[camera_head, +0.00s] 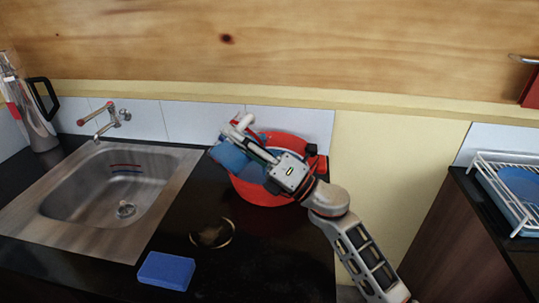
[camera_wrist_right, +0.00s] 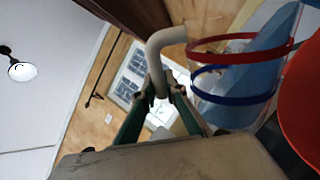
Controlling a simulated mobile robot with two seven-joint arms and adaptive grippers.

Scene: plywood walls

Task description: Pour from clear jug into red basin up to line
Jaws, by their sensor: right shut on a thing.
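The red basin (camera_head: 268,194) stands on the dark counter to the right of the sink. My right gripper (camera_head: 262,152) is above the basin, shut on the pale handle (camera_wrist_right: 165,45) of the clear jug. The jug is tilted over the basin and holds blue liquid (camera_head: 229,156). In the right wrist view the jug has a red band and a blue band (camera_wrist_right: 235,98), with the blue liquid beside them. The red basin (camera_wrist_right: 305,105) fills that view's right edge. My arm and the jug hide much of the basin's inside; I cannot make out its line or level. My left gripper is out of view.
A steel sink (camera_head: 75,205) with a tap (camera_head: 112,118) is at left, a steel flask (camera_head: 35,125) behind it. A blue sponge (camera_head: 167,271) and a dark round item with a gold rim (camera_head: 212,234) lie in front. A white dish rack (camera_head: 510,190) is far right.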

